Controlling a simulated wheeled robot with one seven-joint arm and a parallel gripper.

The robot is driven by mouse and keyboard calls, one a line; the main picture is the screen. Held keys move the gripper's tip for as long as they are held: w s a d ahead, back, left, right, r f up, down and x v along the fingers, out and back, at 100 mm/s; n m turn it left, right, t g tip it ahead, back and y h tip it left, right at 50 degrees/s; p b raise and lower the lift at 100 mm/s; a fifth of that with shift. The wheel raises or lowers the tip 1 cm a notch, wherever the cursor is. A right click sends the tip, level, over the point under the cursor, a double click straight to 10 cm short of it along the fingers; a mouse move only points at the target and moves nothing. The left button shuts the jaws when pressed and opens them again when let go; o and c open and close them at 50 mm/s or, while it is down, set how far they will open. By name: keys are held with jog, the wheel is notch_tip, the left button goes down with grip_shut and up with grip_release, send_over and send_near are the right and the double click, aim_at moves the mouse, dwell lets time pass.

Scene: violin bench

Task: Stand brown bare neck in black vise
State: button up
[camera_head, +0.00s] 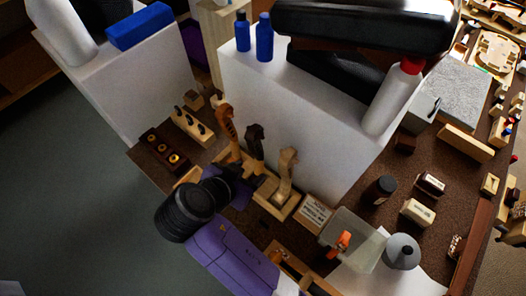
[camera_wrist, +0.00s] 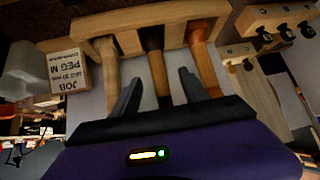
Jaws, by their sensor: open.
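Three necks stand upright in a wooden rack (camera_head: 266,189). One is orange-brown (camera_head: 227,130), the middle one dark brown (camera_head: 254,142), the third pale (camera_head: 287,166). In the wrist view, the dark brown neck (camera_wrist: 157,73) lies between the pale neck (camera_wrist: 108,70) and the orange-brown neck (camera_wrist: 204,62). My gripper (camera_wrist: 160,88) is open, its two black fingers on either side of the dark brown neck's line. I cannot tell whether they touch it. In the head view my gripper is mostly hidden by my wrist. I cannot clearly make out the black vise.
A card (camera_wrist: 66,72) stands beside the rack. A dark block with brass rings (camera_head: 165,150) and a wooden peg holder (camera_head: 192,125) lie to the left. A tall white box (camera_head: 300,125) stands behind. A clear bin (camera_head: 352,245) and a grey round container (camera_head: 402,252) are to the right.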

aim_at(256, 167)
jog(key=shift+w+r, duration=0.15)
jog(key=shift+r, duration=0.3)
jog(key=shift+w+m+h, duration=0.15)
jog(key=shift+m+h, duration=0.15)
jog(key=shift+m, duration=0.1)
jog(key=shift+x, duration=0.9)
jog(key=x, duration=0.3)
jog(key=p+x, duration=0.1)
jog(key=x, duration=0.1)
jog(key=shift+d+f, duration=0.15)
jog(key=shift+f, duration=0.35)
jog(key=shift+c, duration=0.2)
grip_shut()
